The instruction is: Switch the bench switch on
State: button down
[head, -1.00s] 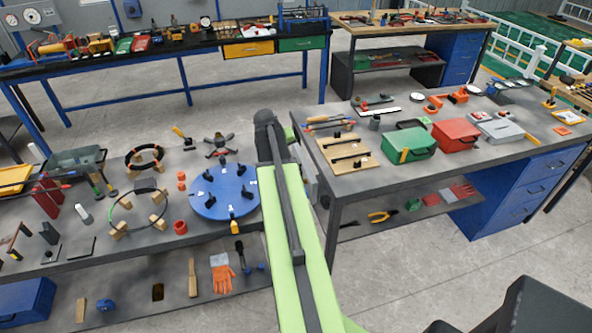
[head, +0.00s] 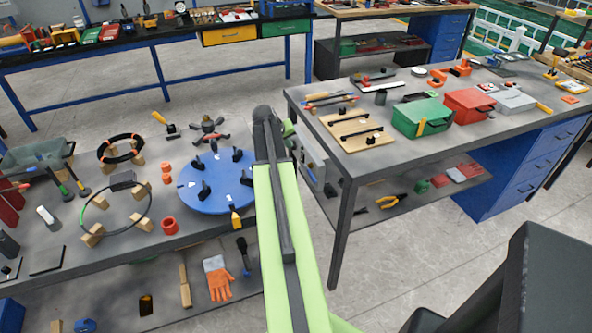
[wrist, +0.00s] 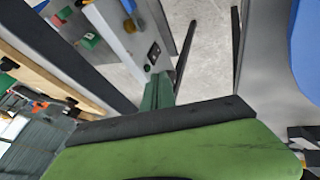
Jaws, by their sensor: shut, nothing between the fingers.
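The bench switch (wrist: 153,54) shows in the wrist view as a small dark switch on a light grey panel (wrist: 131,48). I cannot tell its position. The panel seems to be the grey box (head: 314,160) at the left end of the right workbench in the head view, partly behind my arm. My gripper (wrist: 159,86) shows in the wrist view as a narrow dark green piece, shut and empty. Its tip is just below the switch in the picture; I cannot tell if they touch. In the head view my arm hides most of the gripper.
The right workbench (head: 370,168) carries a green box (head: 419,119) and a red box (head: 467,107). The left bench (head: 125,245) holds a blue disc (head: 215,185) near my arm. A gap of bare floor (head: 309,210) lies between the benches. Small coloured controls sit near the switch.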

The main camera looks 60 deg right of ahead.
jog(key=b, duration=0.2)
send_near(302, 157)
jog(key=w+a, duration=0.2)
jog(key=a, duration=0.1)
jog(key=shift+s+d+r, duration=0.1)
jog(key=shift+s+d, duration=0.15)
jog(key=shift+d, duration=0.1)
jog(key=b+x, duration=0.8)
jog(key=x, duration=0.2)
